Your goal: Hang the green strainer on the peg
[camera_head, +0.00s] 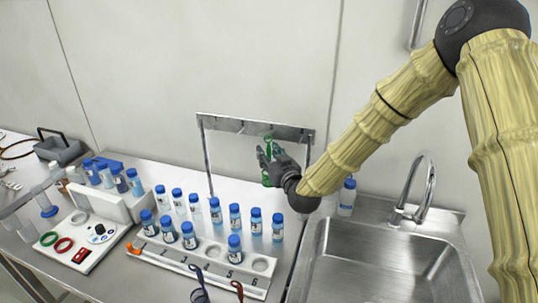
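The green strainer (267,139) is small in view and upright, just in front of the metal rack's crossbar (228,124). Its green parts show above, between and below the fingers of my gripper (268,153); the rest is hidden by the gripper. My gripper comes in from the right and appears shut on the strainer. The strainer's top overlaps the crossbar in this view. I cannot make out the peg, and I cannot tell whether the strainer touches it.
Several blue-capped bottles and a white numbered holder (180,262) stand left of and below the rack. A lone bottle (347,197) stands right of my gripper, beside the sink (385,262) and its tap (425,192). A white panel (82,242) is at left. The wall is close behind the rack.

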